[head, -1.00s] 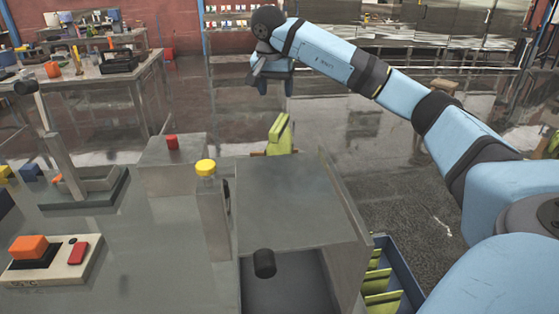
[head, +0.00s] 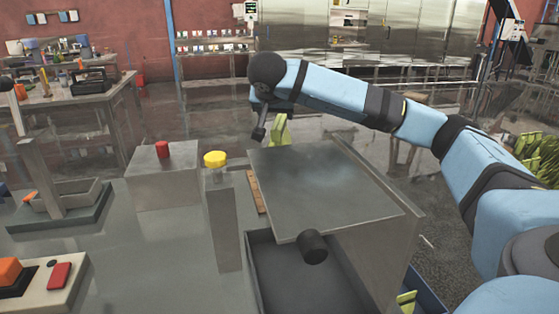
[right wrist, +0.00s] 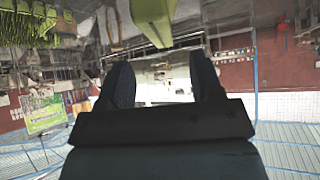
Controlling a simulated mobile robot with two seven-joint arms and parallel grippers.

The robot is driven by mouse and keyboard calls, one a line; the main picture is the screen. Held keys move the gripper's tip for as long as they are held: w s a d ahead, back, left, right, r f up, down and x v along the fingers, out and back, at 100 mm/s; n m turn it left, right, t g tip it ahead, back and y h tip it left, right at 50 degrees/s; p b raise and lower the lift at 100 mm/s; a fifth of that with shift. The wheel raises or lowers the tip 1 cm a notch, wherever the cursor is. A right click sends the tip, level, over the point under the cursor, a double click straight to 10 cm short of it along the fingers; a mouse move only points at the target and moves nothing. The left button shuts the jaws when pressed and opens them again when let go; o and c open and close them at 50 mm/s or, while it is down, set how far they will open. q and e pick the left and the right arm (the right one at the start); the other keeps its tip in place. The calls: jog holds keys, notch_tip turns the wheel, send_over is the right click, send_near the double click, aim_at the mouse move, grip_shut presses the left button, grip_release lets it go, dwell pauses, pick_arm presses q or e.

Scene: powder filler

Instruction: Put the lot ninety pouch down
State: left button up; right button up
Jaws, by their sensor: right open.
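A yellow-green pouch (head: 278,132) stands upright just behind the grey cabinet in the head view; the cabinet hides its lower part. I cannot read a lot number on it. A green pouch also shows at the top of the right wrist view (right wrist: 152,20), beyond the fingertips and not between them. My right gripper (head: 262,130) is beside the pouch in the head view, partly hidden by its own wrist. In the right wrist view its two dark fingers (right wrist: 162,75) stand apart with nothing between them. My left gripper is not in view.
The grey cabinet (head: 330,185) with a black knob (head: 312,246) fills the front middle. A blue bin (head: 432,303) with green pouches sits low right. Open floor lies behind.

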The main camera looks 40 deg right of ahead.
aim_at(279, 123)
jog(key=x, duration=0.3)
jog(key=b+x, duration=0.1)
jog(key=x, duration=0.1)
jog(key=shift+f, duration=0.6)
jog(key=shift+w+d+f, duration=0.25)
jog(key=shift+d+f, duration=0.05)
jog(key=shift+r, duration=0.1)
grip_shut()
